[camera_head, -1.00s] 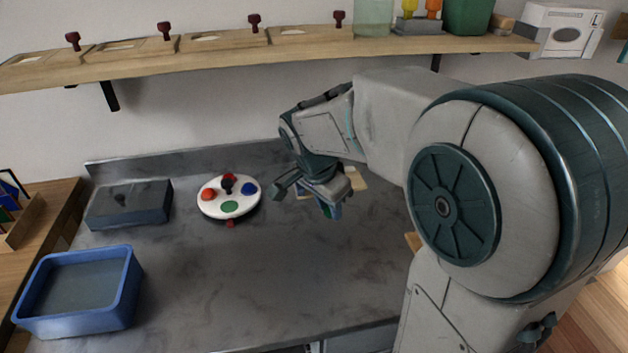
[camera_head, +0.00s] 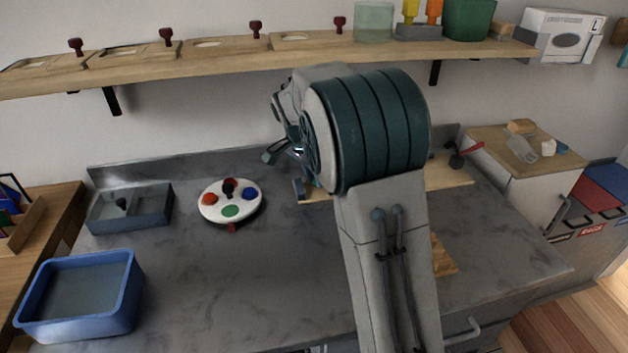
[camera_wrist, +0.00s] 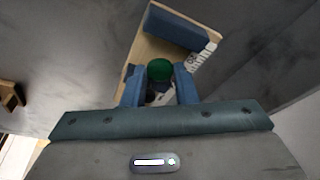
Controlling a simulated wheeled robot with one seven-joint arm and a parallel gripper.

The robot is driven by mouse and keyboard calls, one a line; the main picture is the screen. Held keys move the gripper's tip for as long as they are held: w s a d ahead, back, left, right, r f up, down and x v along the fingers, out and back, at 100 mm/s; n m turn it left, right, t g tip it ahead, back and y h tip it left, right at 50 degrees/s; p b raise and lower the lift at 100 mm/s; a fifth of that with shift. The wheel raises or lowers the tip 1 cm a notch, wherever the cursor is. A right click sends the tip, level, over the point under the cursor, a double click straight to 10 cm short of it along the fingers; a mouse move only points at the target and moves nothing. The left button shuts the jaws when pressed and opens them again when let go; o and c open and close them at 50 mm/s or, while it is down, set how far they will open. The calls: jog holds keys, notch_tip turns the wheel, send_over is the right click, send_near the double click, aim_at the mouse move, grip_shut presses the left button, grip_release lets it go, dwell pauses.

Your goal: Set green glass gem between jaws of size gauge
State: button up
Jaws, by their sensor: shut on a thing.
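The green glass gem (camera_wrist: 160,70) is round and dark green in the wrist view. My gripper (camera_wrist: 159,76) is shut on it, with one blue finger on each side. The size gauge (camera_wrist: 148,47) is a pale wooden board beyond and below the gem, with a blue jaw block (camera_wrist: 177,27) at its far end and a white marked scale (camera_wrist: 201,57) along its right side. A dark and white part under the gem is partly hidden. In the head view my arm hides the gem and most of the gauge; my gripper is largely hidden there too.
A white round palette (camera_head: 213,212) with coloured spots stands left of my arm on the grey counter. A grey tray (camera_head: 150,212) and a blue basin (camera_head: 130,290) are farther left. A wooden shelf (camera_head: 230,63) runs above. The counter's front left middle is clear.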

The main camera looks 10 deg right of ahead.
jog(key=shift+f, duration=0.8)
jog(key=shift+f, duration=0.1)
jog(key=o, duration=0.6)
jog(key=shift+f, duration=0.1)
jog(key=shift+o, duration=0.2)
